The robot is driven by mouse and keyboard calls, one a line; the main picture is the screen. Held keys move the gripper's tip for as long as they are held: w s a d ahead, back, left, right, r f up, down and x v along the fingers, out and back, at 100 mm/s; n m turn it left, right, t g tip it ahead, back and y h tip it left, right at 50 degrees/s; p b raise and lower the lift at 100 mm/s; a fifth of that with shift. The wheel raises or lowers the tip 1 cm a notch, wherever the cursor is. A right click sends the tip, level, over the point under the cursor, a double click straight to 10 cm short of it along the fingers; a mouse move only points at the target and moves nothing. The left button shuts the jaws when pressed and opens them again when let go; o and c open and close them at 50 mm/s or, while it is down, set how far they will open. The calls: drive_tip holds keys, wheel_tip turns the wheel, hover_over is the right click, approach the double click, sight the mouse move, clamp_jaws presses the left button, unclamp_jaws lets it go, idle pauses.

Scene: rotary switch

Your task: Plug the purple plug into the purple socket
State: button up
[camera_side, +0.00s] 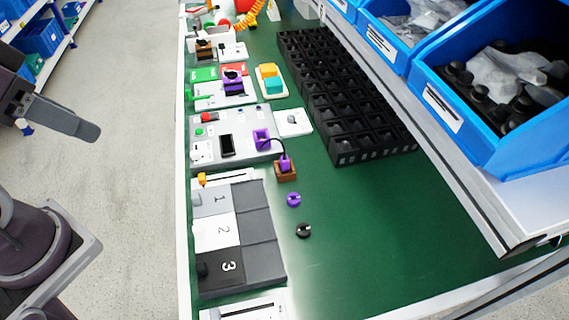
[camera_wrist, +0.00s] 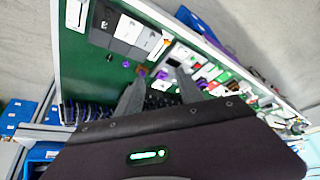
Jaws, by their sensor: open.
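The purple plug (camera_side: 285,160) stands upright in a small brown holder (camera_side: 286,174) on the green table. A dark cord arcs from it to the purple socket block (camera_side: 262,139) on a grey panel. In the wrist view the plug (camera_wrist: 141,72) and the socket block (camera_wrist: 162,75) are small and blurred, seen between and beyond my fingers. My gripper (camera_wrist: 158,88) is open and empty, well away from both. In the side view only a grey finger of my gripper (camera_side: 62,118) shows at the left, off the table's edge.
A numbered panel (camera_side: 225,232) lies in front of the holder. A purple knob (camera_side: 294,199) and a black knob (camera_side: 304,230) lie beside it. A black compartment tray (camera_side: 345,100) and blue bins (camera_side: 500,130) stand to the right. The front right green surface is clear.

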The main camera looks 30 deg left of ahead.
drive_tip(key=n+g, duration=0.6)
drive_tip(key=n, duration=0.3)
hover_over(285, 156)
drive_tip(key=a, duration=0.1)
wheel_tip(285, 156, down, 25)
drive_tip(key=f, duration=0.4)
drive_tip(key=d+f, duration=0.1)
drive_tip(key=f, duration=0.1)
drive_tip(key=shift+f, duration=0.25)
clamp_jaws()
